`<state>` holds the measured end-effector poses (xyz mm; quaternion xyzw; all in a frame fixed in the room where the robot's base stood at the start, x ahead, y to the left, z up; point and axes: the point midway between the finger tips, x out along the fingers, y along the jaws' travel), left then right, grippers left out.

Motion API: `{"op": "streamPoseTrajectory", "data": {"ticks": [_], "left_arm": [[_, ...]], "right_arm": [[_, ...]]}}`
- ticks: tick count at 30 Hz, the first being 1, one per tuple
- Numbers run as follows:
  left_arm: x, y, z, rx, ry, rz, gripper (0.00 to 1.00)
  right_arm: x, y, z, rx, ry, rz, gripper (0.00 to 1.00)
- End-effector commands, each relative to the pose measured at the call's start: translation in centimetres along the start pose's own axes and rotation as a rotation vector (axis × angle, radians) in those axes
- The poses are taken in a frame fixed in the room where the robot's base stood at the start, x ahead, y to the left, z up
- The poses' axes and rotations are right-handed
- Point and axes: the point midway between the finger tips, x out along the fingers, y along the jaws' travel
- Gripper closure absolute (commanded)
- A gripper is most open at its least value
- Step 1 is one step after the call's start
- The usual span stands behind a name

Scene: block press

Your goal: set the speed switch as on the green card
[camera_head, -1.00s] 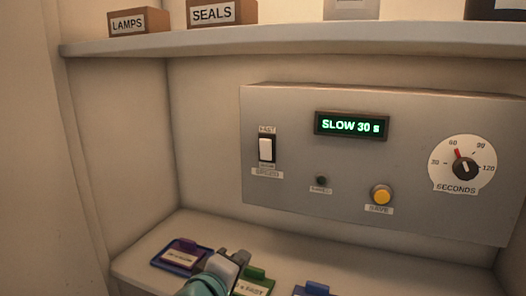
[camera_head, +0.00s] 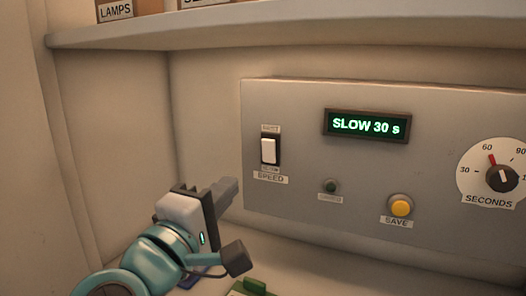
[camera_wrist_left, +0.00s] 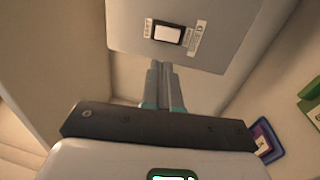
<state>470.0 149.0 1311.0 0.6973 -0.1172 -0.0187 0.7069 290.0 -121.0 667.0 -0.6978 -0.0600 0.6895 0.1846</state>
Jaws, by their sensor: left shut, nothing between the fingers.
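The speed switch (camera_head: 268,151) is a white rocker in a dark frame on the grey panel, with a label above and SPEED below. It also shows in the left wrist view (camera_wrist_left: 167,34). The display (camera_head: 366,126) reads SLOW 30 s. My left gripper (camera_head: 229,188) is shut and empty, below and left of the switch, apart from it. In the left wrist view its fingers (camera_wrist_left: 161,70) are together and point toward the panel. The green card (camera_head: 252,287) is cut off at the bottom edge; its text is not readable now. My right gripper is out of view.
The panel (camera_head: 310,100) also carries a round dark lamp (camera_head: 331,186), a yellow SAVE button (camera_head: 401,207) and a SECONDS dial (camera_head: 502,178) with its red mark near 60. A shelf (camera_head: 280,28) runs above. A blue-rimmed tray (camera_wrist_left: 273,138) lies on the counter.

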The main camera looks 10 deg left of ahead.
Motion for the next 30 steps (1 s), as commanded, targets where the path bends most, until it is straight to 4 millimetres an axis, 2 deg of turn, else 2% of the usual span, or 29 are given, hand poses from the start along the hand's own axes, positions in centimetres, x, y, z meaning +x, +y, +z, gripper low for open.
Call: {"op": "streamPoseTrajectory", "data": {"ticks": [4,7,21,25,30], "left_arm": [[0.3,0.0,0.0,0.001,0.0,-0.001,1.0],[1.4,0.0,0.0,0.001,0.0,-0.002,1.0],[11.4,0.1,0.0,0.002,0.001,-0.003,1.0],[13.2,0.1,0.0,0.002,0.001,-0.002,1.0],[14.2,0.0,0.0,0.002,0.0,-0.001,1.0]], "right_arm": [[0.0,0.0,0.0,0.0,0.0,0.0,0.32],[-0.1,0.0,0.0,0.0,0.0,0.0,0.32],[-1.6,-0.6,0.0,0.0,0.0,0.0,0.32],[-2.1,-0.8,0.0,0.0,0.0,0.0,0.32],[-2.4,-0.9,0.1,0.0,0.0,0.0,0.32]]}}
